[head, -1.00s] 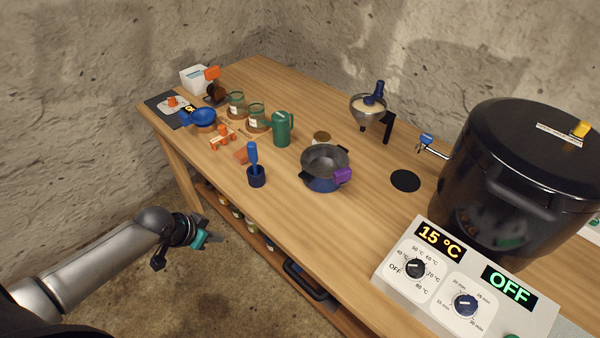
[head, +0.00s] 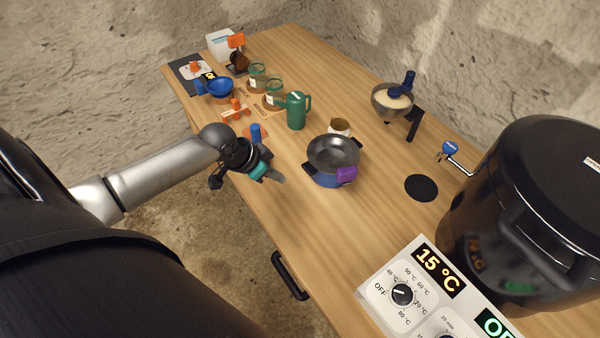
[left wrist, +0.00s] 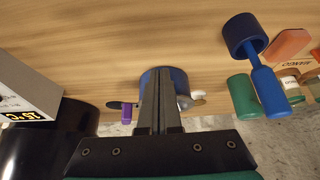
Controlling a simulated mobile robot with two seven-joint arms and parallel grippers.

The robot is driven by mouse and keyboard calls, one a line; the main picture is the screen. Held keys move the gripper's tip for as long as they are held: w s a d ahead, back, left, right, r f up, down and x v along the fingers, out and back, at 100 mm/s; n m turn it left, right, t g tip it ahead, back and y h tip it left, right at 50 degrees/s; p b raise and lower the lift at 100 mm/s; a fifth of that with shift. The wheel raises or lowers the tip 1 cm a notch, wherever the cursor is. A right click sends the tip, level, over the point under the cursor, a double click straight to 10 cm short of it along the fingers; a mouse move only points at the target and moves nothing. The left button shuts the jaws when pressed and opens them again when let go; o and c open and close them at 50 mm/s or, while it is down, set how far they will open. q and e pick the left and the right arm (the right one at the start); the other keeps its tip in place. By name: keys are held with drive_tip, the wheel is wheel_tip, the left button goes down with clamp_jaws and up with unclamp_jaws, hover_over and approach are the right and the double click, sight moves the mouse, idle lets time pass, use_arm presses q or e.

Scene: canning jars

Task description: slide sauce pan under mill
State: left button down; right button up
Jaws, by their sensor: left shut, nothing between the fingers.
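The sauce pan (head: 330,178) stands on the table right of my left gripper. In the left wrist view the pan (left wrist: 178,78) is partly hidden behind the fingers. The mill (head: 392,99) stands farther back, a steel hopper with pale contents and a blue top on a black stand. My left gripper (head: 279,178) is shut and empty, beside the pan and apart from it. My right gripper is not in view.
A big black pot (head: 530,215) and a control panel (head: 425,285) fill the right. A black disc (head: 420,188) lies on clear table below the mill.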

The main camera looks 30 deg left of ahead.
use_arm(q)
drive_tip(key=b+x, duration=0.1)
drive_tip(key=x, duration=0.4)
drive_tip(key=shift+w+d+f, duration=0.1)
drive_tip(key=shift+w+d+r, duration=0.1)
drive_tip(key=shift+w+d, duration=0.1)
drive_tip(key=shift+w, duration=0.25)
drive_tip(key=shift+w+d+r, duration=0.15)
drive_tip(key=shift+w, duration=0.35)
drive_tip(key=shift+w+d, duration=0.3)
drive_tip(key=shift+w, duration=0.45)
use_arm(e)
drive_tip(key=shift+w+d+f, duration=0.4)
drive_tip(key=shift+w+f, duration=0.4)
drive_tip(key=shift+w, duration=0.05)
